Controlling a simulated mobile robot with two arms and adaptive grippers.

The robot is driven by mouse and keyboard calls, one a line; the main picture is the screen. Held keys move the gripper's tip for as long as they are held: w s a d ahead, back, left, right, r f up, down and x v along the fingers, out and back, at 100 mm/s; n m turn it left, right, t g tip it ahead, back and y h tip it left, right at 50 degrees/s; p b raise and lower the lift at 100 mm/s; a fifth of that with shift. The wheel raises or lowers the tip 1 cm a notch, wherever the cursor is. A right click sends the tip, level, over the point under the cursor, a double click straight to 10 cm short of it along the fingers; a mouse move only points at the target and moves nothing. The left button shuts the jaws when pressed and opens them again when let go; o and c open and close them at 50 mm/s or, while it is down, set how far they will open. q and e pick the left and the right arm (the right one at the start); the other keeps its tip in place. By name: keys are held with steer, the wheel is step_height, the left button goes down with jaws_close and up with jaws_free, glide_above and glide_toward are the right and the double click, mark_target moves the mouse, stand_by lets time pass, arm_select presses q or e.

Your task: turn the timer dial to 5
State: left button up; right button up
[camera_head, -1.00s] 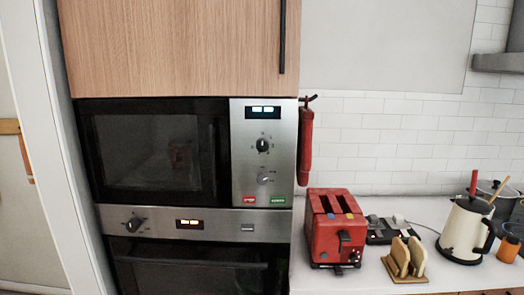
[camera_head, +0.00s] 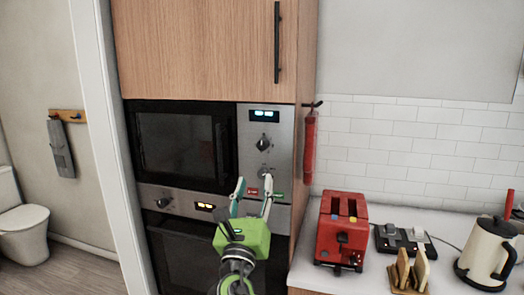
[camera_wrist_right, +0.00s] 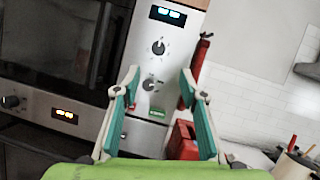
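The built-in microwave (camera_head: 181,145) has a steel control panel with two dials. I cannot read which is the timer dial. Both also show in the right wrist view, the upper dial (camera_wrist_right: 158,47) above the lower dial (camera_wrist_right: 150,85). My right gripper (camera_head: 254,181) is open and empty in front of the panel's lower part. In the wrist view its fingers (camera_wrist_right: 160,75) stand either side of the lower dial, apparently apart from it. My left gripper is out of view.
An oven (camera_head: 181,205) with its own knob sits below the microwave. A red toaster (camera_head: 340,235), a toast rack (camera_head: 410,272) and a cream kettle (camera_head: 487,252) stand on the counter at right. A red extinguisher-like object (camera_head: 309,142) hangs beside the panel.

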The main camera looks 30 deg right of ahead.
steer(key=p, duration=0.5)
glide_toward(262, 146)
steer(key=x, duration=0.7)
steer(key=shift+w+r, duration=0.1)
steer(key=shift+r, duration=0.05)
steer(key=shift+w+d, duration=0.35)
steer(key=shift+w, duration=0.1)
steer(key=shift+d, duration=0.1)
steer(key=c, duration=1.1)
